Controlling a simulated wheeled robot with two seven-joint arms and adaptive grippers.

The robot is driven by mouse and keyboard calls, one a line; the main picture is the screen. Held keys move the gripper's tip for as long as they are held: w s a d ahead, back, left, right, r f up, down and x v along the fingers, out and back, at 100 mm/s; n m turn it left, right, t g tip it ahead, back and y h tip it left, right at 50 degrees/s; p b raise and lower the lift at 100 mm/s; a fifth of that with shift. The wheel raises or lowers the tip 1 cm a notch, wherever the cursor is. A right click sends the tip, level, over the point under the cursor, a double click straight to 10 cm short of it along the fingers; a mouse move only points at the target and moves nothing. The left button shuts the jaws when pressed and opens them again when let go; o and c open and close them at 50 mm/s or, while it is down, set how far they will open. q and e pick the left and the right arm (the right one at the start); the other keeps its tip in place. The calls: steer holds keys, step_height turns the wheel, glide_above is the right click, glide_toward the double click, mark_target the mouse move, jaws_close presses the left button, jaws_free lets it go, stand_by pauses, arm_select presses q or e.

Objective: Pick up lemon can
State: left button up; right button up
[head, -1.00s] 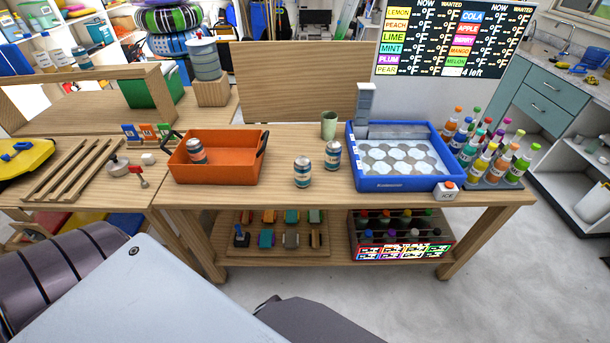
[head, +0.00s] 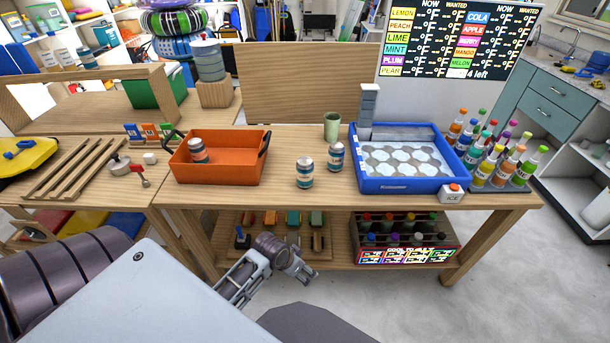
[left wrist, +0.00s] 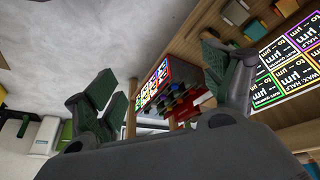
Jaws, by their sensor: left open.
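Two blue, white and dark-banded cans stand on the wooden table: one nearer the front (head: 304,173) and one behind it to the right (head: 336,157). A similar can (head: 198,151) is in the orange tray (head: 240,178). The labels are too small to tell which is lemon. My left gripper (head: 304,272) is below table height in front of the lower shelf, under the two cans and apart from them. In the left wrist view its dark fingers (left wrist: 165,90) are spread with nothing between them. My right gripper is not in view.
A blue ice tray (head: 400,185) and ICE button (head: 452,193) are on the right of the table, beside several coloured bottles (head: 492,160). A green cup (head: 332,126) stands behind the cans. A bottle crate (head: 405,256) sits on the lower shelf. The table front around the cans is clear.

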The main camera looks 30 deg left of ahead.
arm_select(q)
steer(key=w+a+r+m+t+h, duration=0.15)
steer(key=w+a+r+t, duration=0.25)
steer(key=w+a+r, duration=0.6)
steer(key=t+h, duration=0.1)
steer(key=t, duration=0.4)
glide_toward(298, 171)
steer(key=shift+s+a+r+n+b, duration=0.15)
steer(key=shift+r+n+b, duration=0.1)
steer(key=shift+r+b, duration=0.05)
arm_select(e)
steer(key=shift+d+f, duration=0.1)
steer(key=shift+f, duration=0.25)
arm_select(q)
steer(key=shift+p+x, duration=0.4)
steer(key=shift+x, duration=2.65)
steer(key=shift+w+d+f, duration=0.25)
steer(key=shift+w+f, duration=0.1)
steer(key=shift+w, duration=0.25)
steer(key=shift+w+d+f+g, duration=0.15)
steer(key=shift+w+f+g, duration=0.15)
steer(key=shift+w, duration=0.15)
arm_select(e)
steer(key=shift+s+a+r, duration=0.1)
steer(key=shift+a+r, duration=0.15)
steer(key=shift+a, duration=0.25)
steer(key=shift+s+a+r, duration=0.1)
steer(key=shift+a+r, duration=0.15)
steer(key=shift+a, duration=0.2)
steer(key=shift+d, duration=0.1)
